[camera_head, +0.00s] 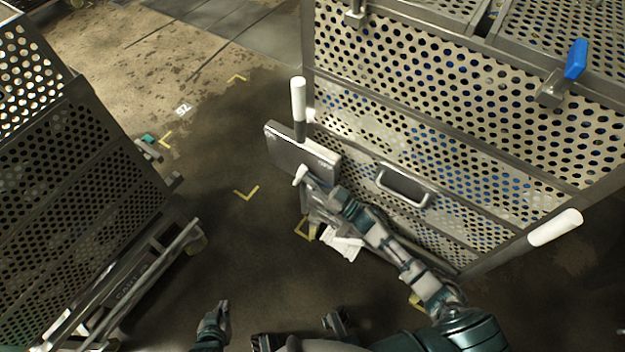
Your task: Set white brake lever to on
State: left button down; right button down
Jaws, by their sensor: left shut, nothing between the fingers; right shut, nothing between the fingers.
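A small white-tipped lever (300,175) sticks out at the front edge of a flat metal plate (290,146) on the corner of the perforated cart at the right. It looks like the brake lever; its on or off marking cannot be read. My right arm reaches up from the lower right. My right gripper (318,192) is shut just below and right of the lever, close to the plate's lower edge; I cannot tell whether it touches the lever. My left gripper (222,312) is shut and empty, low over the floor, far from the lever.
The cart has thick white handles, one upright (298,98) and one at the right (555,228), a metal pull handle (404,186) and a blue-gripped latch (575,60). Another perforated cart (75,180) stands at the left. Floor with yellow corner marks (246,193) lies clear between them.

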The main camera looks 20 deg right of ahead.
aim_at(300, 169)
pick_arm(q)
jog(key=s+a+f+g+y+p, duration=0.1)
jog(key=s+a+g+y+p, duration=0.3)
jog(key=s, duration=0.6)
pick_arm(e)
jog(key=w+r+g+h+p, duration=0.1)
jog(key=p, duration=0.1)
jog(key=w+a+r+g+h+p, duration=0.1)
jog(key=p, duration=0.2)
jog(key=shift+a+r+g, duration=0.2)
jog(key=shift+g, duration=0.2)
jog(key=shift+p+x, duration=0.8)
jog(key=shift+p, duration=0.35)
jog(key=shift+w+a, duration=0.45)
jog(key=shift+w, duration=0.05)
pick_arm(q)
jog(key=s+f+g+h, duration=0.1)
jog(key=s+f, duration=0.1)
jog(key=f, duration=0.9)
jog(key=s+f+g+h, duration=0.1)
jog(key=s+f, duration=0.1)
jog(key=f, duration=0.8)
jog(key=shift+d+f, duration=0.2)
jog(key=shift+f, duration=0.2)
pick_arm(e)
jog(key=x, duration=0.3)
pick_arm(q)
jog(key=shift+r, duration=0.15)
pick_arm(e)
jog(key=shift+d, duration=0.1)
